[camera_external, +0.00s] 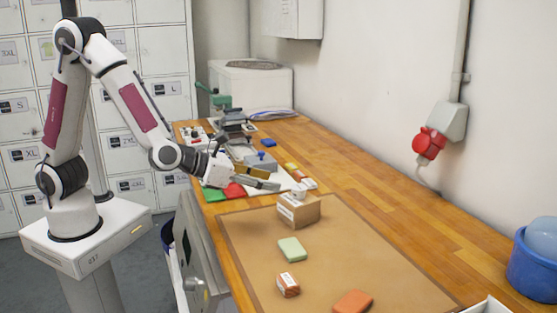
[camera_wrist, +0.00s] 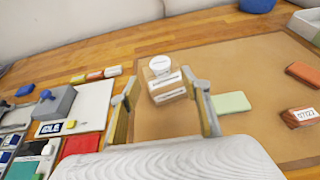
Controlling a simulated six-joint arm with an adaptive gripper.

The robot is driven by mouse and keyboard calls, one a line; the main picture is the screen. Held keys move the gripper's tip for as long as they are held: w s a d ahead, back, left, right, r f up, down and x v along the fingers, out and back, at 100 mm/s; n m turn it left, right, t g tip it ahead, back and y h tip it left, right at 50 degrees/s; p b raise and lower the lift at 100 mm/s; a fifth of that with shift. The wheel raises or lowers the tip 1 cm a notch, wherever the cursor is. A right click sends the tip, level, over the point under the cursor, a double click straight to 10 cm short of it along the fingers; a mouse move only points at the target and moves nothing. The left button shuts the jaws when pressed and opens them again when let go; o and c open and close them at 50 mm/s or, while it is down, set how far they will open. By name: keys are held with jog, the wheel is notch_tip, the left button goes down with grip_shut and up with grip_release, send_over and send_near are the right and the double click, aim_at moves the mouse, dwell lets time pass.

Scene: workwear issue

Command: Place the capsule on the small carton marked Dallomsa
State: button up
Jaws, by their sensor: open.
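A white rounded piece, which looks like the capsule (camera_wrist: 160,63), rests on top of a brown carton (camera_wrist: 168,90) with a white label. In the external view the white piece (camera_external: 299,187) shows on the carton (camera_external: 300,211). My gripper (camera_external: 270,180) is open and empty, just left of the carton's top; its fingers frame the carton in the wrist view. A small orange-and-white carton (camera_external: 288,285) stands on the mat's near part and also shows at the right of the wrist view (camera_wrist: 300,117). I cannot read the name Dallomsa on either carton.
A pale green block (camera_external: 292,249) and an orange block (camera_external: 353,301) lie on the brown mat (camera_external: 370,250). Red, green and white items, a grey box (camera_wrist: 55,103) and several small coloured blocks crowd the bench left of the carton. The mat's right side is clear.

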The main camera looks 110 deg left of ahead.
jog(key=shift+s+d+r, duration=0.25)
jog(key=shift+s+d, duration=0.2)
dwell(0.6)
jog(key=s+d+r+n+g, duration=0.1)
jog(key=s+r+n+g, duration=0.2)
jog(key=s+n, duration=0.55)
jog(key=s+r+n+g, duration=0.2)
jog(key=s+r+n, duration=0.2)
jog(key=s+n, duration=0.4)
jog(key=s+d+n+h, duration=0.4)
jog(key=s+d+n, duration=0.1)
jog(key=d, duration=0.5)
jog(key=s+d+n+t+h, duration=0.1)
jog(key=s+d+n+h, duration=0.4)
jog(key=d, duration=0.6)
jog(key=s, duration=0.2)
jog(key=shift+s+d+f+h, duration=0.3)
jog(key=shift+s+f, duration=0.05)
jog(key=shift+s, duration=0.05)
